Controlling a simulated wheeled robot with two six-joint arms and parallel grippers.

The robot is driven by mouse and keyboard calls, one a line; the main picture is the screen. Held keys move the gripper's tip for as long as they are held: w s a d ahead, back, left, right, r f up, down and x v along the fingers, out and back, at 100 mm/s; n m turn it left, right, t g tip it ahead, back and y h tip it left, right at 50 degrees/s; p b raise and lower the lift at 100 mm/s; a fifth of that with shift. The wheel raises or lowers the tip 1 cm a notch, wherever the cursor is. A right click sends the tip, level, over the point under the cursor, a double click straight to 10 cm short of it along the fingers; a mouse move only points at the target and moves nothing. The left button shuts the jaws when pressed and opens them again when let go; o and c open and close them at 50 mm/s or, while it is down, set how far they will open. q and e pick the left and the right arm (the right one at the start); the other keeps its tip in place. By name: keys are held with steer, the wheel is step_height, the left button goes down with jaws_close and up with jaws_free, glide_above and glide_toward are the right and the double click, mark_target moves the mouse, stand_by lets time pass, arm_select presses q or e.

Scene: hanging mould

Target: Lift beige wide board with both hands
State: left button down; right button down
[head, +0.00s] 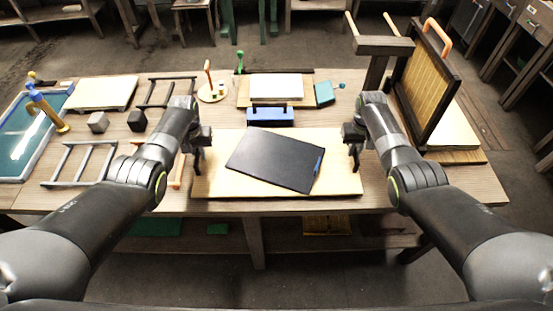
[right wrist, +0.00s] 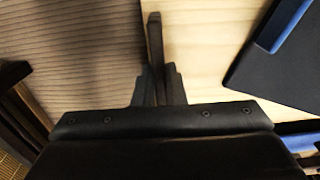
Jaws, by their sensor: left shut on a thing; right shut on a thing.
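The beige wide board (head: 225,181) lies flat at the front middle of the table, or very close above it; I cannot tell which. A dark flat slab (head: 275,160) with a blue clip edge rests on it. My left gripper (head: 198,168) is shut on the board's left edge. My right gripper (head: 354,165) is shut on its right edge. In the right wrist view the fingers (right wrist: 155,60) straddle the edge of the board (right wrist: 205,45), with the slab (right wrist: 275,65) to the right.
A blue block (head: 270,117) stands just behind the board. Grey ladder-like frames (head: 80,164) and a blue basin (head: 25,140) are at the left. A wooden stand holds a dark-framed mould (head: 423,85) at the right. The table (head: 460,185) is bare at the front right.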

arm_select(q)
steer(key=shift+w+r, duration=0.1)
steer(key=shift+r, duration=0.05)
arm_select(e)
steer(key=shift+w+r, duration=0.1)
steer(key=shift+r, duration=0.05)
